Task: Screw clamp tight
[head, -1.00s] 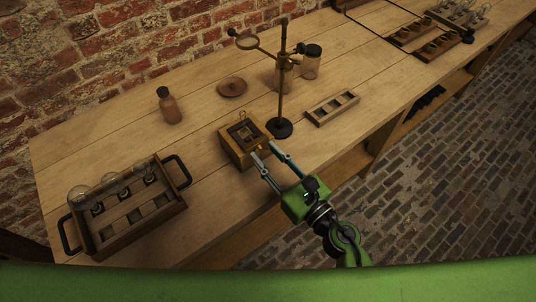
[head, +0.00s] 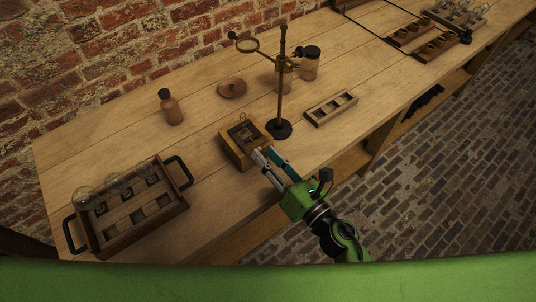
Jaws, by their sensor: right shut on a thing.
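A small wooden box (head: 233,156) with a dark recessed top and a thin metal loop at its back stands near the table's front edge. My right gripper (head: 263,152) reaches its front right side, with its two fingers close together. It is shut on a small part there, seemingly the clamp screw, which the fingers hide. My left gripper is not in view.
A handled wooden tray (head: 146,228) with glass jars stands at the left. A brown bottle (head: 171,108), a round wooden lid (head: 232,88), a dark-lidded jar (head: 310,65) and a slotted wooden rack (head: 331,109) stand around the box. The table between tray and box is clear.

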